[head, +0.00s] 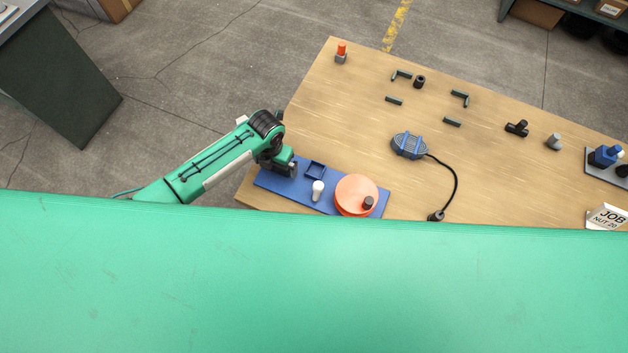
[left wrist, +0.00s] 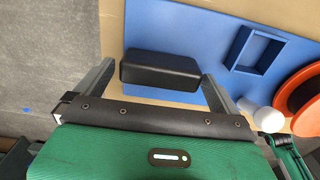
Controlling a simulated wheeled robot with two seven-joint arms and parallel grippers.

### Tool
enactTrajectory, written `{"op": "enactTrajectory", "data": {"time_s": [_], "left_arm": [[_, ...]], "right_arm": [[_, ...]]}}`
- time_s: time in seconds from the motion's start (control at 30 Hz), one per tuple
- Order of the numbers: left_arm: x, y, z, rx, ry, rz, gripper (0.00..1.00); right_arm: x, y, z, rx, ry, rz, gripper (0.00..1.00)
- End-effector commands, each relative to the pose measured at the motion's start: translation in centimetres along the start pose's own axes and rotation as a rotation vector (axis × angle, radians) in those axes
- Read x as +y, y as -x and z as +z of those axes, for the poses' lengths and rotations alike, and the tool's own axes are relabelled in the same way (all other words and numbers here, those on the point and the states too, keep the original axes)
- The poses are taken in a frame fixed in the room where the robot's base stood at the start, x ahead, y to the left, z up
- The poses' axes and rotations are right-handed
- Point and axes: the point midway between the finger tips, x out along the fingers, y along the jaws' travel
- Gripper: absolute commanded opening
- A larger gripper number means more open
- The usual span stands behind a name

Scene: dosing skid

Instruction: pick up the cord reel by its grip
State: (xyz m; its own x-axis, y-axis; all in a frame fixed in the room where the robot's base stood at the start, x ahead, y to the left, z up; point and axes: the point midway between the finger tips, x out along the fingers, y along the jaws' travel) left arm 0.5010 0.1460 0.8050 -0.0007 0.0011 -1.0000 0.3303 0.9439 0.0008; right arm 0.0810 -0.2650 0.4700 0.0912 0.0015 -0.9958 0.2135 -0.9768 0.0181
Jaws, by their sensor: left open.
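An orange round reel (head: 352,190) with a dark knob (head: 368,202) on top sits at the right end of a blue board (head: 268,182). The reel's edge also shows at the right of the left wrist view (left wrist: 300,92). A black rounded block (left wrist: 160,71) lies over the board's left end; I cannot tell whether it is the reel's grip. My left gripper (head: 288,162) is open over that end. In the left wrist view its two fingers stand either side of the block, with gaps showing. My right gripper is not in view.
A blue square frame (head: 315,169) and a white bulb-shaped piece (head: 318,188) stand between block and reel. A grey-blue corded device (head: 409,146) lies farther right on the wooden table (head: 330,120). A large green surface covers the lower head view.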

Motion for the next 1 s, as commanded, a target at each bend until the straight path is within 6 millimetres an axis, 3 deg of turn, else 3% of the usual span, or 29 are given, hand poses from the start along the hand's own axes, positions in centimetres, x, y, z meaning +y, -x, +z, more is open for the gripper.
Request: {"op": "enactTrajectory", "data": {"time_s": [0.3,0.53,1.0], "left_arm": [[0.0,-0.4,0.0,-0.001,-0.001,0.0,0.98],[0.0,-0.4,0.0,-0.001,0.0,0.0,0.54],[0.1,0.9,0.2,-0.006,-0.001,-0.001,0.54]], "right_arm": [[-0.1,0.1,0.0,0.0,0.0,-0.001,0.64],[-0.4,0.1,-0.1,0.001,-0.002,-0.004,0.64],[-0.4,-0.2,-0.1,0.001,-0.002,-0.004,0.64]]}}
